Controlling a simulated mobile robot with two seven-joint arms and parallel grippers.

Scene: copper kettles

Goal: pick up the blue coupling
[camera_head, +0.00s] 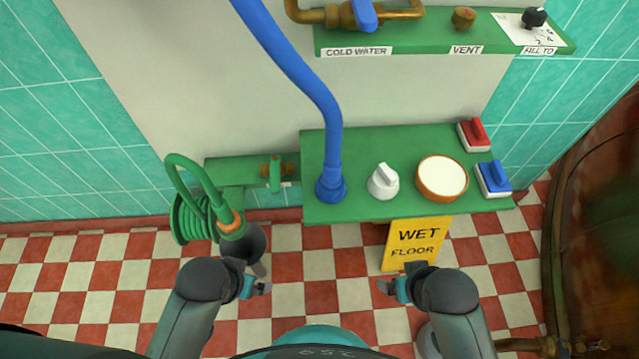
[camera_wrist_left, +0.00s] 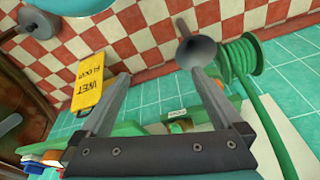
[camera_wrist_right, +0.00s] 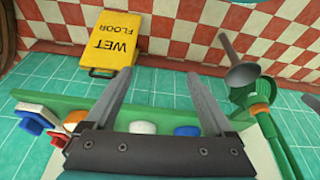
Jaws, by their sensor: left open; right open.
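The blue coupling (camera_head: 331,187) is at the lower end of a blue hose (camera_head: 303,75) and stands upright on the green shelf (camera_head: 400,212), near its left part. A blue shape at the shelf edge in the right wrist view, likely the blue coupling (camera_wrist_right: 187,131), is partly hidden behind my gripper. My left gripper (camera_head: 262,287) is open and empty, in front of the shelf and below left of the coupling. It also shows in the left wrist view (camera_wrist_left: 156,78). My right gripper (camera_head: 384,287) is open and empty, below right of the coupling; its fingers show apart (camera_wrist_right: 158,75).
Right of the coupling stand a white knob (camera_head: 383,181), a round copper-rimmed dish (camera_head: 442,178), a blue switch (camera_head: 493,178) and a red switch (camera_head: 473,134). A green hose reel (camera_head: 190,219) hangs left. A yellow wet-floor sign (camera_head: 415,245) stands below the shelf.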

